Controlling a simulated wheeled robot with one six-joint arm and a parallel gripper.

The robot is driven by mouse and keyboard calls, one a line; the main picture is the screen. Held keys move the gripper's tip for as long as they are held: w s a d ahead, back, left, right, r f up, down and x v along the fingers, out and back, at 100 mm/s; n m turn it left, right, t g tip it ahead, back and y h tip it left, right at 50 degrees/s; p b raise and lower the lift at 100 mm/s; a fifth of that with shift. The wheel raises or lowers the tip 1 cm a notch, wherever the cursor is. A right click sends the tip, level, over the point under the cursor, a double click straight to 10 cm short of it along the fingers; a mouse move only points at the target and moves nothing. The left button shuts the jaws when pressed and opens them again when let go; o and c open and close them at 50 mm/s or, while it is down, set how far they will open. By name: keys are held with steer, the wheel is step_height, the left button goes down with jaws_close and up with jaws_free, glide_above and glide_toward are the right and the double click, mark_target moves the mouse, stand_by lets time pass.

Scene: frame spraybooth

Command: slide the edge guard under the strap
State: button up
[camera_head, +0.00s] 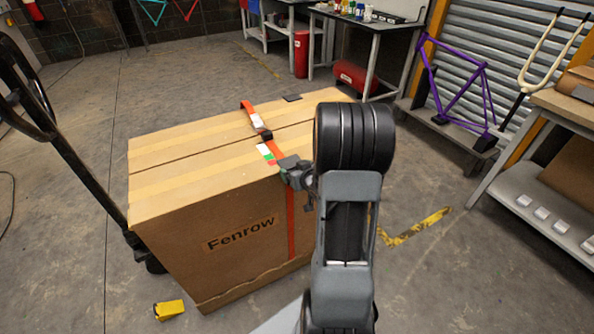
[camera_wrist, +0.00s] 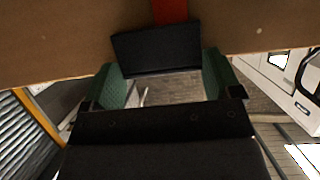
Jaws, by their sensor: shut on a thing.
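A large cardboard box (camera_head: 165,215) marked "Fenrow" stands on the floor. An orange strap (camera_head: 291,225) runs over its top and down its near side; a red piece of it shows in the wrist view (camera_wrist: 170,9). My gripper (camera_head: 297,174) is at the box's top edge, by the strap. In the wrist view its green-padded fingers (camera_wrist: 170,85) are shut on the black edge guard (camera_wrist: 155,47). The guard is close to the cardboard and overlaps the strap in the picture. I cannot tell whether it is over or under the strap. My arm hides the box's right end.
A dark flat piece (camera_head: 292,97) lies at the box top's far edge. A yellow object (camera_head: 168,310) lies on the floor in front. A black-handled cart (camera_head: 75,165) stands left. A workbench (camera_head: 565,108) and a purple bike frame (camera_head: 455,90) are right. Floor between is clear.

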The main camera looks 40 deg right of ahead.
steer(key=shift+w+a, duration=0.15)
steer(key=shift+a, duration=0.75)
steer(key=o, duration=0.7)
steer(key=shift+d, duration=0.15)
steer(key=shift+r, duration=0.1)
